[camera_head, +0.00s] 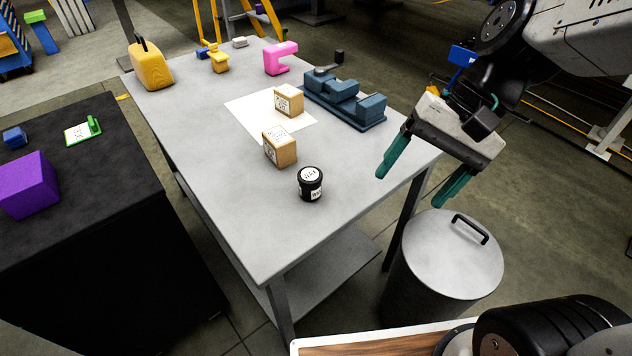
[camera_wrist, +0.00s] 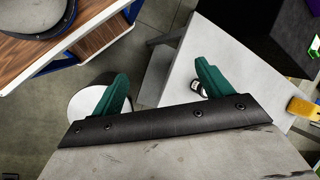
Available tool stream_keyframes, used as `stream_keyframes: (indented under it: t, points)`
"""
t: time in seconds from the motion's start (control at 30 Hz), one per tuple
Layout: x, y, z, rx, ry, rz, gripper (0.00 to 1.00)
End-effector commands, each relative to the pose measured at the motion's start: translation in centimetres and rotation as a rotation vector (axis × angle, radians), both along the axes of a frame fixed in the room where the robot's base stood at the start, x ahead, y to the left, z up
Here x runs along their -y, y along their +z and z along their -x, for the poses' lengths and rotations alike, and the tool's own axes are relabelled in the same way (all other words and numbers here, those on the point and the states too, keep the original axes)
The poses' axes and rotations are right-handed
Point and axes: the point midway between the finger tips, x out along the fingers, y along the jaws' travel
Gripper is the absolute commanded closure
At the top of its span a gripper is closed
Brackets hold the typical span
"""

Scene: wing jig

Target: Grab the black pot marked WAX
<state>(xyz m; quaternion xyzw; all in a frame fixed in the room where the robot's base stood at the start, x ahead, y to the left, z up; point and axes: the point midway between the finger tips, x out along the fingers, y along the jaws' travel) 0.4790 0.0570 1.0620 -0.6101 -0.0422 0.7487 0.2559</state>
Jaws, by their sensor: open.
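A small black pot (camera_head: 311,184) with white labels on its lid and side stands upright on the grey table, near its front right part. The lettering is too small to read surely. My gripper (camera_head: 423,187), with two green fingers, is open and empty, held above the table's right edge, to the right of the pot and apart from it. In the wrist view the gripper (camera_wrist: 160,92) shows its fingers spread wide. The pot (camera_wrist: 195,87) shows there beside the right finger, partly hidden by it.
The grey table (camera_head: 290,240) also bears two labelled wooden blocks (camera_head: 280,146), a blue vise (camera_head: 345,98), a pink clamp-like piece (camera_head: 281,58) and a yellow case (camera_head: 150,66). A lidded metal bin (camera_head: 450,262) stands right of the table. A black cabinet (camera_head: 90,260) stands left.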

Motion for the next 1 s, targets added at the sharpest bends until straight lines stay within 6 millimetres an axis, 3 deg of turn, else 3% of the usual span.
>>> stream_keyframes:
  t: [0.1,0.3,0.6,0.8,1.0]
  points:
    - [-2.9,-1.9,-3.1,-0.15,-0.153,-0.153,0.22]
    - [-6.8,-5.5,-9.1,-0.394,-0.459,-0.376,0.22]
    - [-8.7,-13.7,-17.3,-0.694,-0.931,-0.586,0.22]
    - [-8.6,-17.0,-19.6,-0.777,-1.094,-0.637,0.22]
    - [-10.0,-18.2,-20.2,-0.79,-1.12,-0.644,0.22]
